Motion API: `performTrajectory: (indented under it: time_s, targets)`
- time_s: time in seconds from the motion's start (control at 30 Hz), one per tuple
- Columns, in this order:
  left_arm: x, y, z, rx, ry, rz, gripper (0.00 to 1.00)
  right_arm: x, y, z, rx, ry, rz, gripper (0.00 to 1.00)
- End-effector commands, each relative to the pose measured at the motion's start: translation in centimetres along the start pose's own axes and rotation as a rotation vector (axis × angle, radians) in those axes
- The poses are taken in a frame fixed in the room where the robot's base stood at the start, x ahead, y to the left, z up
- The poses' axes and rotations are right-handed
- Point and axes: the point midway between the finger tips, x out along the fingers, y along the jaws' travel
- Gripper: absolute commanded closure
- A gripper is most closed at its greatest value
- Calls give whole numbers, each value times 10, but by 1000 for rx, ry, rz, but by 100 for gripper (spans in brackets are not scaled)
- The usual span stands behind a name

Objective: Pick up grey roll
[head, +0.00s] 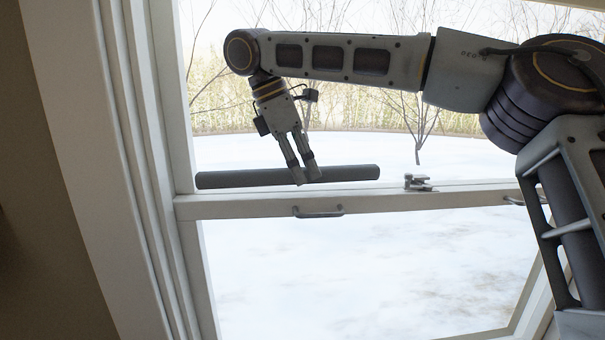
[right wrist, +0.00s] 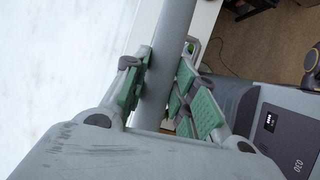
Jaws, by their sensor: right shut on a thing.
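The grey roll (head: 230,179) is a long dark grey cylinder lying level along the top of the window's middle rail in the head view. My right gripper (head: 307,178) reaches down to it from above, with its fingers around the roll near its middle. In the right wrist view the roll (right wrist: 171,40) runs between the green-padded fingers of the right gripper (right wrist: 160,88), which are shut on it. Whether the roll touches the rail cannot be told. My left gripper is not in view.
The white window rail (head: 250,208) carries a metal latch (head: 418,183) right of the roll and a handle (head: 319,211) below it. The white window frame (head: 115,150) stands close on the left. Snowy ground shows through the glass.

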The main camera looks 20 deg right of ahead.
Motion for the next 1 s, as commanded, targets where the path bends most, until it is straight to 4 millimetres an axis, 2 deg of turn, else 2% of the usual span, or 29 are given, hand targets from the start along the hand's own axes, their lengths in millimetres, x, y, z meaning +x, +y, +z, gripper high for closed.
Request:
performTrajectory:
  time_s: [0.17,0.57,0.77,1.0]
  targets:
    - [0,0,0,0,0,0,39,-10,0,4,2,0,2,98]
    - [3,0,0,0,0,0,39,-10,-32,3,0,0,3,98]
    - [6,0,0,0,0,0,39,-11,-62,1,-1,1,2,98]
    - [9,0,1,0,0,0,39,-12,-108,-2,0,1,3,98]
